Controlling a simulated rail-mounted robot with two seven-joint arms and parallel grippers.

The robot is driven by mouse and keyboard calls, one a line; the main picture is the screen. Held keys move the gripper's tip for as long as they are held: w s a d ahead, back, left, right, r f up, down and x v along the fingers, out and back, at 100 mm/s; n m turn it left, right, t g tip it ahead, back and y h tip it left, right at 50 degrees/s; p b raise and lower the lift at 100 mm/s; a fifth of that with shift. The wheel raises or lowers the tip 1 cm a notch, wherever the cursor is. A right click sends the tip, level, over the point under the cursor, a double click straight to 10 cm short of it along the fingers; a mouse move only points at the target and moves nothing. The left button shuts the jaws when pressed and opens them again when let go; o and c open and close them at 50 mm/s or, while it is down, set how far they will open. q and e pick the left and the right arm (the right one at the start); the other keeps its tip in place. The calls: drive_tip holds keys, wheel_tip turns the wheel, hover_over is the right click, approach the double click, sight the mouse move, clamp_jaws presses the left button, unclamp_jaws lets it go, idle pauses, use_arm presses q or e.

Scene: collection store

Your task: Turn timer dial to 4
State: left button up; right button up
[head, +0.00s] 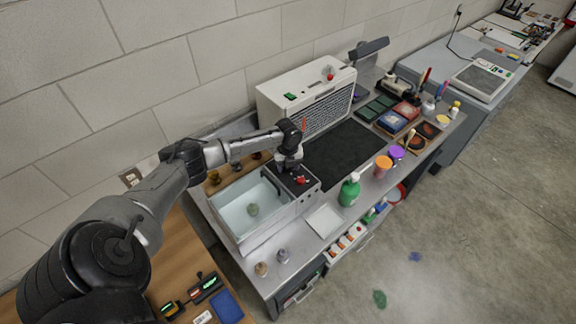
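A tank of clear liquid (232,214) with a pale rim stands on the steel bench, and a black control panel (308,187) adjoins its right end. A small red knob (300,181) shows on this panel, beside my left gripper. Any dial under the gripper is hidden, and scale numbers are too small to read. My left gripper (290,166) points down at the panel, at or just above its surface. I cannot tell whether it touches a dial or whether its fingers are closed. My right gripper is not in view.
A white filter unit (306,98) with a red knob stands behind the panel. A dark mat (343,153) lies to the right. A green bottle (349,190) and a white square tray (324,221) stand near the front edge. A greenish object (253,210) sits in the tank.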

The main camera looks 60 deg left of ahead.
use_arm(q)
drive_tip(key=shift+o, duration=0.2)
wheel_tip(320, 180, up, 14)
drive_tip(key=b, duration=0.1)
idle(0.5)
drive_tip(key=shift+f, duration=0.1)
idle(0.6)
